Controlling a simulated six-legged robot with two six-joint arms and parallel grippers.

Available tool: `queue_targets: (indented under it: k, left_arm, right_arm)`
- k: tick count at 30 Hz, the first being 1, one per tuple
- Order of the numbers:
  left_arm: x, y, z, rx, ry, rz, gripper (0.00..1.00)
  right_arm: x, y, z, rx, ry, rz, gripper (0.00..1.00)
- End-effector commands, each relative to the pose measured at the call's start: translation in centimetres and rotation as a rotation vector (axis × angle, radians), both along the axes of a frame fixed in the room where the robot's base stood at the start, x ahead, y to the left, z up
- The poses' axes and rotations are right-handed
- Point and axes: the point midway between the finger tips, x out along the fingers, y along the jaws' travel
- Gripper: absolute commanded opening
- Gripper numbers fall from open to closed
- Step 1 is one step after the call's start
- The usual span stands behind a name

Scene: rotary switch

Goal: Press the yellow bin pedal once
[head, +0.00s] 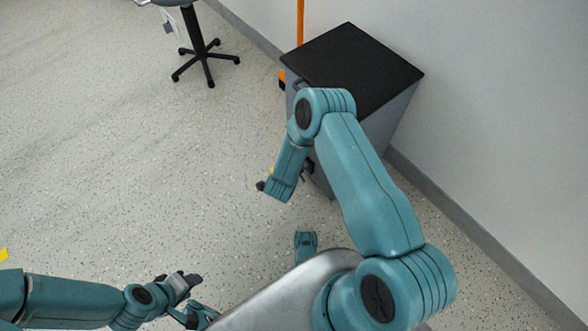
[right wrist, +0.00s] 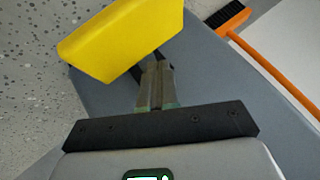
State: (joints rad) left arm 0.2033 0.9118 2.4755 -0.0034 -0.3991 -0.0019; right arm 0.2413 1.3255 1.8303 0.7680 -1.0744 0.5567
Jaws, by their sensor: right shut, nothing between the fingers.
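The bin (head: 355,58) has a black top and grey sides and stands against the wall in the head view. Its yellow pedal (right wrist: 120,38) fills the upper left of the right wrist view. In the head view only a sliver of yellow (head: 271,170) shows beside my right wrist. My right gripper (right wrist: 157,66) is shut and empty, its tips close to the pedal's lower right edge. I cannot tell whether they touch it. In the head view my right forearm hides the fingers and part of the bin's front. My left gripper (head: 190,281) is at the lower left, away from the bin; its jaws are unclear.
A broom (right wrist: 270,68) with an orange handle and black bristles lies past the grey surface in the right wrist view. An orange pole (head: 300,22) stands behind the bin. A wheeled stool (head: 198,48) is at the top left.

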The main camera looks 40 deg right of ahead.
Motion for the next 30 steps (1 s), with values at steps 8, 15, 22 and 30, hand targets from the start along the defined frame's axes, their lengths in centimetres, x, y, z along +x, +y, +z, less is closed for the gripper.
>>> queue_targets:
  k: [8, 15, 22, 30]
  left_arm:
    - [0.0, 0.0, -0.2, 0.000, 0.000, 0.000, 0.43]
    - [0.0, 0.0, -0.4, 0.000, 0.000, 0.000, 0.43]
    - [0.0, 0.0, -0.6, 0.000, 0.000, 0.000, 0.43]
    - [0.0, 0.0, -0.9, 0.000, 0.000, 0.000, 0.43]
  right_arm:
    - [0.0, 0.0, -0.2, 0.000, 0.000, 0.000, 0.00]
    - [0.0, 0.0, -0.5, 0.000, 0.000, 0.000, 0.00]
    - [0.0, 0.1, -0.8, 0.001, 0.001, 0.000, 0.00]
    - [-0.1, 0.1, -1.2, 0.003, 0.003, 0.002, 0.00]
